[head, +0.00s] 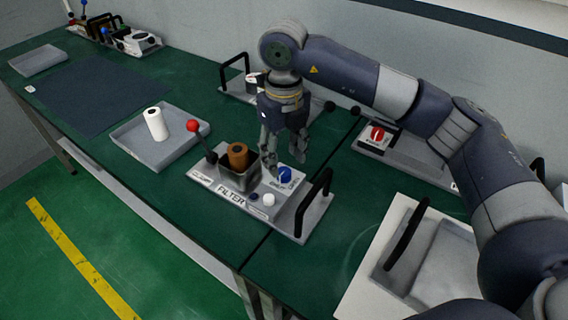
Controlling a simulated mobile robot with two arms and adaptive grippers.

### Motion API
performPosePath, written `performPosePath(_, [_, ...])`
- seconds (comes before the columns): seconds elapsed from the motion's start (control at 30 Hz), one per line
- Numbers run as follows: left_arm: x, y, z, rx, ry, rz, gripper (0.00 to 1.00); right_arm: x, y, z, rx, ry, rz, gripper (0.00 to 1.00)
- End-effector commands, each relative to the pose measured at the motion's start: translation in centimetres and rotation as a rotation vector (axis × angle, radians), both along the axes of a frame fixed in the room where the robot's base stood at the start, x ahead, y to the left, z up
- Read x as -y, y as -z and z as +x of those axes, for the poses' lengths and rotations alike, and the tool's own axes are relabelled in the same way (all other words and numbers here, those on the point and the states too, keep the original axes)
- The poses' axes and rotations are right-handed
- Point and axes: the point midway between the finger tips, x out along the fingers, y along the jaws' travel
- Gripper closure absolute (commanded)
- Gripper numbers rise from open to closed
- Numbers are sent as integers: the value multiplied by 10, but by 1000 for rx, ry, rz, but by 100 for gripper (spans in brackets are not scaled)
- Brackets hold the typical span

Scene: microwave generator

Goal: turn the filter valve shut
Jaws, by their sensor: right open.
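The filter unit (232,198) is a grey panel marked FILTER on the green table. Its blue valve knob (285,175) sits at the panel's right back part. A brown cylinder (238,156) stands in a square metal holder on the panel. A lever with a red ball (192,126) rises at its left, and a white button (268,199) is at the front. My right gripper (285,160) points down just above and behind the blue knob, open, with nothing seen between its fingers. Whether a finger touches the knob, I cannot tell. My left gripper is out of view.
A black handle (315,192) stands at the filter panel's right end. A grey tray (135,132) with a white roll (156,124) is to the left. A panel with a red knob (377,133) is behind right, partly under my arm. A dark mat (85,95) lies clear farther left.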

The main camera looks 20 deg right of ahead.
Motion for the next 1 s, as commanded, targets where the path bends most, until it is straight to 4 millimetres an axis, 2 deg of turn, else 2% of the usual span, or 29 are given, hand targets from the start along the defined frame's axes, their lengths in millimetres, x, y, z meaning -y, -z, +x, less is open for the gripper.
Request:
performPosePath(0.03, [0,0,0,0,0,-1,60,-1,-14,1,5,-1,1,52])
performPosePath(0.2, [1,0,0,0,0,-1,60,0,-48,1,3,0,0,52])
performPosePath(0.4, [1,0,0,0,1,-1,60,0,-73,0,1,0,0,52])
performPosePath(0.57, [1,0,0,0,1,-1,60,0,-79,0,0,0,0,52])
performPosePath(1.0, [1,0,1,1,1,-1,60,0,-79,0,0,0,0,52])
